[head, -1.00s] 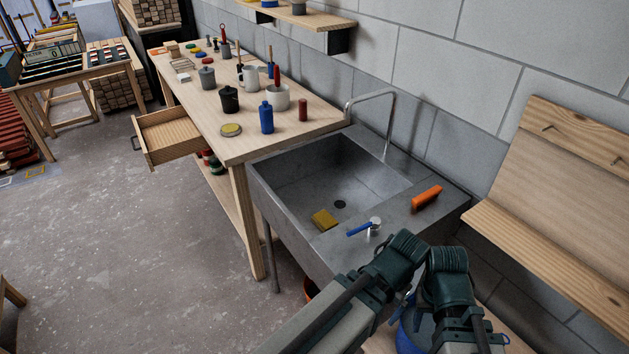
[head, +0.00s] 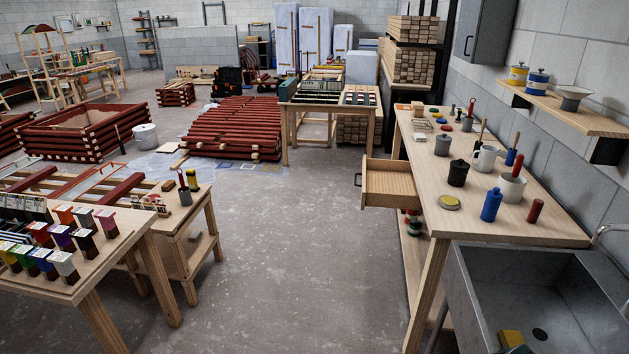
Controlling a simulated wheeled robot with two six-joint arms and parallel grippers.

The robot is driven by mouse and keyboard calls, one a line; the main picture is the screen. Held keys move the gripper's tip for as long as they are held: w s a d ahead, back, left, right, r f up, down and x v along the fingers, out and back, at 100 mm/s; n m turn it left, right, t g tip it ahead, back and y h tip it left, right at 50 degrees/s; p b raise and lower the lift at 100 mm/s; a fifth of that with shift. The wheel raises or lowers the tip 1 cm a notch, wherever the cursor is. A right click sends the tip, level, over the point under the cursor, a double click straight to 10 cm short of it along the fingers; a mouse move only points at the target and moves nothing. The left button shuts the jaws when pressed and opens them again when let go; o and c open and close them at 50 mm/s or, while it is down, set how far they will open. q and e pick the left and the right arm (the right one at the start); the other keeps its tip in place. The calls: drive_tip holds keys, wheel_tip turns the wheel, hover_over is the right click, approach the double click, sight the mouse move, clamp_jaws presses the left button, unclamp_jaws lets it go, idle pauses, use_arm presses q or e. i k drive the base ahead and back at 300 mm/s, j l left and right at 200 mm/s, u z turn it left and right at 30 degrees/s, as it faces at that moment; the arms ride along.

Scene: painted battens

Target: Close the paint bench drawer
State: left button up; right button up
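The paint bench (head: 530,222) is a long wooden table along the right wall. Its drawer (head: 389,188) sticks out from the left side, pulled open toward the aisle. The drawer is light wood, its visible inside looks empty, and a dark handle (head: 357,180) is on its front. Neither of my grippers is in the head view.
Cans, a blue bottle (head: 491,204) and brushes stand on the bench. A grey sink (head: 540,296) adjoins its near end. A table with paint samples (head: 72,287) stands at left. The concrete floor (head: 290,240) between is clear.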

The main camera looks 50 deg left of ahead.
sight(385, 183)
drive_tip(key=j+u, duration=0.35)
drive_tip(key=i+j+u, duration=0.15)
drive_tip(key=j+u, duration=0.25)
drive_tip(key=j, duration=0.15)
drive_tip(key=i+j, duration=0.1)
drive_tip(key=j, duration=0.3)
drive_tip(key=i+j+u, duration=0.1)
drive_tip(key=j, duration=0.3)
drive_tip(key=i+j, duration=0.1)
drive_tip(key=j, duration=0.3)
drive_tip(key=i+j+z, duration=0.2)
drive_tip(key=i, duration=0.45)
drive_tip(key=i+j+z, duration=0.2)
drive_tip(key=i+j, duration=0.2)
drive_tip(key=i, duration=0.2)
drive_tip(key=i+j+z, duration=0.2)
drive_tip(key=i+j, duration=0.25)
drive_tip(key=i, duration=0.15)
